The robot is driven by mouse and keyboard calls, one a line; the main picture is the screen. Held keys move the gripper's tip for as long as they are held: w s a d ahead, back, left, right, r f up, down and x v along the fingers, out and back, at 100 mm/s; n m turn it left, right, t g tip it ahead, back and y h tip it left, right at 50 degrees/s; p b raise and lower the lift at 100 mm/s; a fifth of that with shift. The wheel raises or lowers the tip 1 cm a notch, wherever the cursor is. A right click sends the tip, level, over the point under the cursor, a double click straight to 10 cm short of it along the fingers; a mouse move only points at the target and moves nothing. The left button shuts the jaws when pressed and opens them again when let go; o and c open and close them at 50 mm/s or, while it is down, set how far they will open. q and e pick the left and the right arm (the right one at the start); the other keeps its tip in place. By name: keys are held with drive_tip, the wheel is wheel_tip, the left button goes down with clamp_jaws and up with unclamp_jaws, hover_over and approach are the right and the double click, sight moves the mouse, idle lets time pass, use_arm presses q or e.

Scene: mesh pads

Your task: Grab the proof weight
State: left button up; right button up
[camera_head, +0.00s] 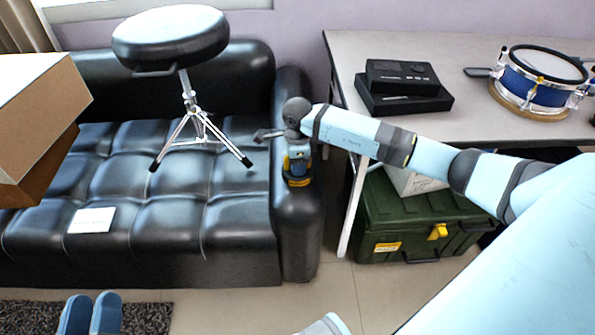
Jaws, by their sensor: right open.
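A small dark object with blue and yellow parts (298,171) stands on the right armrest of the black sofa. It may be the proof weight, but it is too small to be sure. My right arm reaches in from the right, and its wrist ends just above this object. My right gripper (284,135) is open there, with a dark finger sticking out to the left. The wrist partly hides the gripper and the top of the object, so I cannot tell whether they touch. My left gripper is not in view.
The black sofa (160,255) carries a round drum stool (172,38) and a white card (91,220). The table (455,50) holds black boxes (402,88) and a blue drum (542,82). A green toolbox (400,220) stands below. Cardboard boxes (35,110) are at left.

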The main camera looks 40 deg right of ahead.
clamp_jaws()
idle(1.2)
drive_tip(key=shift+w+r, duration=0.1)
